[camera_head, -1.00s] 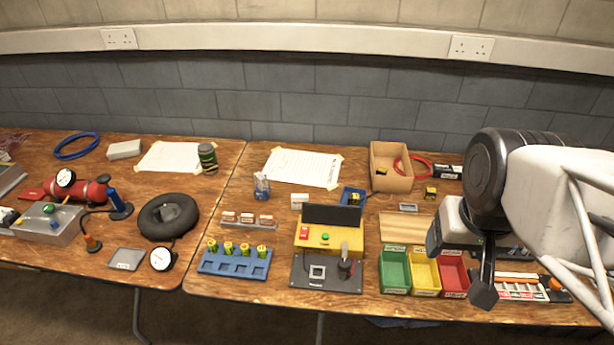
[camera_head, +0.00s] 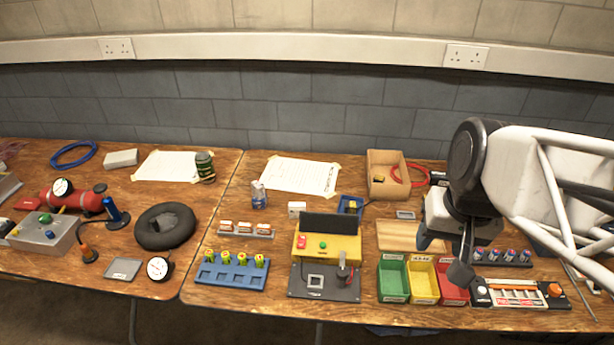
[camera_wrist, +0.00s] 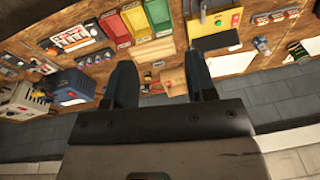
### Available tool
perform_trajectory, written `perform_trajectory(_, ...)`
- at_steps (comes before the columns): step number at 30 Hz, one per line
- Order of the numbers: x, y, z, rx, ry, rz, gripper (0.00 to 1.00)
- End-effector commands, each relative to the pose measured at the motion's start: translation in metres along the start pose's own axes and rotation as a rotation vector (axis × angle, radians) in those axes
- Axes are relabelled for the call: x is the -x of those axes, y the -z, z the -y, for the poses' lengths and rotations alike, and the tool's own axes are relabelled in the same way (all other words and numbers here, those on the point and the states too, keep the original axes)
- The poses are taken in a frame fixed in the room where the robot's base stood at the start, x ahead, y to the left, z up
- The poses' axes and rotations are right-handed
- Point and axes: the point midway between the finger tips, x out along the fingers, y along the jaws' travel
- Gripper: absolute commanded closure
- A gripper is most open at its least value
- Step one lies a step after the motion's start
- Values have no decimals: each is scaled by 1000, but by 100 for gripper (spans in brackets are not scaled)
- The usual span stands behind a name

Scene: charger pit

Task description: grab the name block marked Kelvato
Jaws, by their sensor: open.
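Three small orange-and-white blocks (camera_head: 245,229) stand in a row on a grey holder, left of the yellow station; their lettering is too small to read, so I cannot tell which, if any, says Kelvato. What looks like the same row shows near the upper right of the wrist view (camera_wrist: 275,17). My gripper (camera_head: 444,257) hangs at the right, above the table near the red bin, far from that row. In the wrist view my gripper (camera_wrist: 160,85) has its two dark fingers wide apart with nothing held between them.
The yellow station (camera_head: 345,246) and blue battery holder (camera_head: 232,274) stand near the row. Green (camera_head: 393,281), yellow and red bins and a wooden board (camera_head: 397,236) lie between the station and my arm. A cardboard box (camera_head: 386,187) stands behind.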

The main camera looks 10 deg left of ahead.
Motion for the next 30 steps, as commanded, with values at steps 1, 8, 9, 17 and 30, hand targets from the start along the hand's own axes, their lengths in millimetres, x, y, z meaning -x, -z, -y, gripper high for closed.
perform_trajectory(1, -4, 7, 4, -17, 15, 19, 49)
perform_trajectory(8, -20, 41, 26, -122, 99, 110, 49)
perform_trajectory(9, -23, 47, 30, -141, 112, 126, 49)
perform_trajectory(17, -46, 86, 56, -263, 199, 232, 49)
perform_trajectory(30, -98, 151, 100, -480, 327, 418, 49)
